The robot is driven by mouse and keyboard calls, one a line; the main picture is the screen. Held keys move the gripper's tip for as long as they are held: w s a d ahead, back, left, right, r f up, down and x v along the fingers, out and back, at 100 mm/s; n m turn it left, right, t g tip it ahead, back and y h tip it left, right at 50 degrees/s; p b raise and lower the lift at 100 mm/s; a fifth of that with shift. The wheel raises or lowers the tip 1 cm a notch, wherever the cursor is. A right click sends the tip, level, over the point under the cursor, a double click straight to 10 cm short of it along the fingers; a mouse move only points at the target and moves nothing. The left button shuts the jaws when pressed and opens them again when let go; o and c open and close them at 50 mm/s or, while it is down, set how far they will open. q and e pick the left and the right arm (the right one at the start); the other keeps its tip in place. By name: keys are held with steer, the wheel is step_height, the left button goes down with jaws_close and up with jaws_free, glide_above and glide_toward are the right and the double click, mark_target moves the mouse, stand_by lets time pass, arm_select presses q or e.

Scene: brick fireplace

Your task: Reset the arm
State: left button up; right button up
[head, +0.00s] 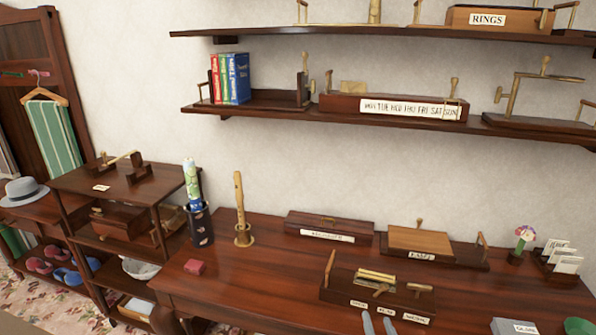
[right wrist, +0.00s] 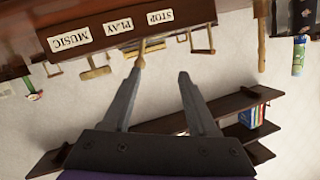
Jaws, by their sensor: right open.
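My right gripper (head: 379,322) shows at the bottom edge of the head view, as two grey fingertips in front of the dark wooden music box (head: 345,278). In the right wrist view, which is upside down, both fingers of my right gripper (right wrist: 161,72) stand apart with nothing between them. The music box (right wrist: 90,38) with its MUSIC, PLAY and STOP labels is beyond the fingertips there. The left fingertip overlaps a small brass knob in that picture; I cannot tell whether they touch. My left gripper is not in view.
Wall shelves (head: 260,103) hang above. A side shelf (head: 115,180) stands left. The desk's front left is mostly clear.

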steer(key=s+a+r+n+g+p, duration=0.1)
steer(key=s+g, duration=0.4)
steer(key=s, duration=0.7)
steer(key=s+a+r+n+g+p, duration=0.1)
steer(key=s+a+n+g+p, duration=0.1)
steer(key=s, duration=1)
steer(key=n+g+p, duration=0.1)
steer(key=g+p, duration=0.1)
steer(key=g, duration=0.1)
steer(key=shift+s+r+n+y, duration=0.3)
steer(key=shift+r+y, duration=0.1)
